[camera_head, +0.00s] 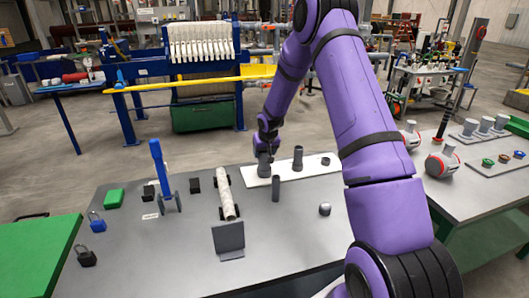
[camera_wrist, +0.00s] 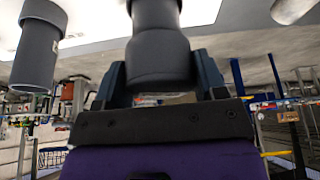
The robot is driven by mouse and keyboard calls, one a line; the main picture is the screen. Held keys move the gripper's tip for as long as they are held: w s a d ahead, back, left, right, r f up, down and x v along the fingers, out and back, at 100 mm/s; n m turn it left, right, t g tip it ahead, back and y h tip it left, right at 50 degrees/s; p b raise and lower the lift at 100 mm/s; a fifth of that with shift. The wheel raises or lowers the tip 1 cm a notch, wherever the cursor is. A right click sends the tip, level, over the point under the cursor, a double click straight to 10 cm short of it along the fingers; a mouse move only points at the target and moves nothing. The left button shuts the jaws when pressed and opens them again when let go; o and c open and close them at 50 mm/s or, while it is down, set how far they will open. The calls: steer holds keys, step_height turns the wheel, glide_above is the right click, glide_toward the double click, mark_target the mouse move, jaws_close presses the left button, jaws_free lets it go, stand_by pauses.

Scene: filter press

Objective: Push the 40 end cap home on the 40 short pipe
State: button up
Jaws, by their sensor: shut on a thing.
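My gripper (camera_head: 264,147) points down over the left end of a white board on the grey table. In the wrist view my gripper (camera_wrist: 160,72) is shut on a wide dark grey cap-like piece (camera_wrist: 160,52), which I take to be the 40 end cap. A narrower grey pipe (camera_wrist: 153,12) runs from it towards the white board, in line with it; it also shows below my gripper in the head view (camera_head: 264,170). The cap appears to sit on the pipe's end. How deep it sits I cannot tell, as the joint inside is hidden.
Another grey upright pipe (camera_head: 298,158) stands on the white board (camera_head: 318,166), close beside. A grey pipe (camera_head: 276,189) stands in front of the board. A small grey round piece (camera_head: 325,209) lies to the right. A white cylinder (camera_head: 226,192) lies on a stand to the left.

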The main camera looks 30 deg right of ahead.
steer(key=shift+f, duration=0.6)
steer(key=o, duration=0.7)
steer(key=shift+r, duration=0.1)
steer(key=v, duration=1.1)
stand_by(0.4)
stand_by(0.5)
